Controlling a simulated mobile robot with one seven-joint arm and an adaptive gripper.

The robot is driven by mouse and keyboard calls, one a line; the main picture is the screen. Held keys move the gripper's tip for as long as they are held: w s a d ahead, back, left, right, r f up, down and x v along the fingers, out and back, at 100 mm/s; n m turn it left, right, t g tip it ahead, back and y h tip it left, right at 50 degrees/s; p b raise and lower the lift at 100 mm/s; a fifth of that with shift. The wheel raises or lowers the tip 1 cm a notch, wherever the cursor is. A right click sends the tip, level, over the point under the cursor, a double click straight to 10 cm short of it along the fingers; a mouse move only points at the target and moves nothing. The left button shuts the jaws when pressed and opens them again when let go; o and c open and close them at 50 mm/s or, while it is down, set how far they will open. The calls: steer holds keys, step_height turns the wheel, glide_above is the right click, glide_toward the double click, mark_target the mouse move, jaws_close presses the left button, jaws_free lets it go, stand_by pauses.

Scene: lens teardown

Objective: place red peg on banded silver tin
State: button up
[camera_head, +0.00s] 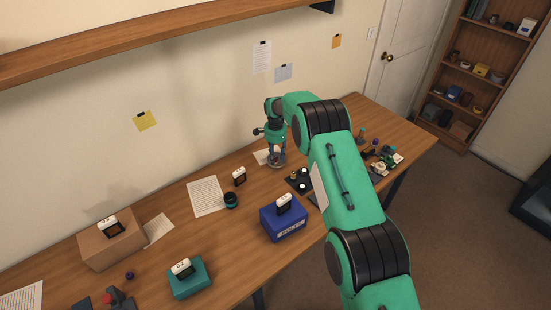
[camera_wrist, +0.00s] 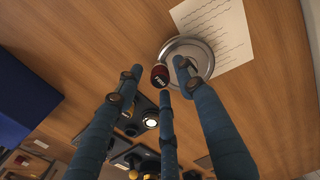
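The red peg (camera_wrist: 160,76), a short dark-red cylinder with a white-lettered band, shows among my gripper's fingertips in the wrist view. It overlaps the left edge of the round banded silver tin (camera_wrist: 203,50); I cannot tell whether it rests on the tin or is above it. My gripper (camera_wrist: 160,80) has three blue fingers, spread, with gaps between the peg and the two outer fingers. The middle finger ends right by the peg. In the head view my gripper (camera_head: 277,150) points down over the tin (camera_head: 277,163), and its fingers largely hide the peg.
A printed sheet (camera_wrist: 215,30) lies beside the tin. Dark trays (camera_wrist: 133,120) with small round parts are close by. A blue box (camera_head: 284,224) with a small device on top, a dark jar (camera_head: 231,200) and another device (camera_head: 239,176) stand on the desk. The wall is behind.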

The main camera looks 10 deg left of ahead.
mark_target(276, 157)
step_height(276, 157, up, 11)
stand_by(0.5)
steer(key=shift+r, duration=0.1)
stand_by(0.7)
